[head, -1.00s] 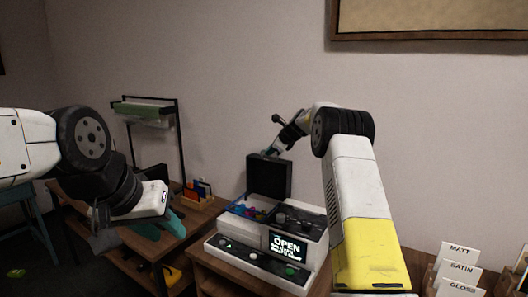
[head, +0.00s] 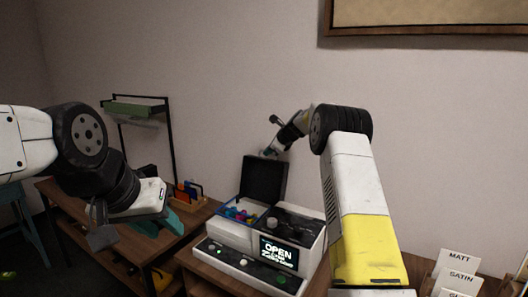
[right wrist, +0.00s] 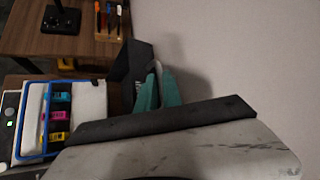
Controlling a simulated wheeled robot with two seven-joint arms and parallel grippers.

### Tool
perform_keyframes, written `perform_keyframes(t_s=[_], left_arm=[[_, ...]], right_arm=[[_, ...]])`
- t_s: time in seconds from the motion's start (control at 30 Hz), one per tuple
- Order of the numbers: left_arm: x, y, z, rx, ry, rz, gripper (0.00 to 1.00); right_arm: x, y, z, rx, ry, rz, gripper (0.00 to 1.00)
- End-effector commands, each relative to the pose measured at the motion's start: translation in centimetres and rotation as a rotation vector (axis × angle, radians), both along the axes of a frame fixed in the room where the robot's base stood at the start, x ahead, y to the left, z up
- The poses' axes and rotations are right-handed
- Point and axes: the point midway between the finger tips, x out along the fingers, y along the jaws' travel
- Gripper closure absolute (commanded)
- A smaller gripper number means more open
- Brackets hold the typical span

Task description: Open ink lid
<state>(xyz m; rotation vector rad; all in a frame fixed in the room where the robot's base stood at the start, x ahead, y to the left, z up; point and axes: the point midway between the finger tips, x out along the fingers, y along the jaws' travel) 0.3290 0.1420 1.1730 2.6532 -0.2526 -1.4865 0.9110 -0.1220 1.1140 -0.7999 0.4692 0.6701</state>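The ink lid (head: 264,178) is a dark square panel standing raised at the back of the white and black printer (head: 232,232). Below it the ink bay (head: 227,210) lies exposed with coloured cartridges; the bay's blue rim and cartridges (right wrist: 58,118) also show in the right wrist view. My left gripper (head: 132,230) is open and empty, left of the printer.
A wooden side table (head: 95,228) stands to the left, carrying a small rack of coloured items (head: 188,192) and a black stand (head: 170,140). Label cards (head: 458,275) reading MATT and SATIN stand at the lower right. The wall is close behind the printer.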

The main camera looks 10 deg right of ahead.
Motion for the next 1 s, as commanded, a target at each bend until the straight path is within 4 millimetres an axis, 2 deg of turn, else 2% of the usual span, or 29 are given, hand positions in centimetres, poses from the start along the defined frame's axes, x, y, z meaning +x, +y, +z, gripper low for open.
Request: perform_keyframes(t_s=[0.03,0.1,0.47,0.8,1.0], left_arm=[[0.0,0.0,0.0,0.0,0.0,0.0,0.64],[0.0,0.0,0.0,0.0,0.0,0.0,0.64],[0.0,0.0,0.0,0.0,0.0,0.0,0.64],[0.0,0.0,0.0,0.0,0.0,0.0,0.64],[0.0,0.0,0.0,0.0,0.0,0.0,0.64]], right_arm=[[0.0,0.0,0.2,0.0,-0.002,0.0,0.79],[0.0,0.0,0.2,0.0,-0.002,0.0,0.69],[-0.3,-0.2,0.4,0.001,0.0,-0.001,0.69],[-4.0,-2.2,3.7,0.001,-0.002,-0.001,0.69],[-5.3,-2.8,4.8,0.0,-0.001,-0.001,0.69]])
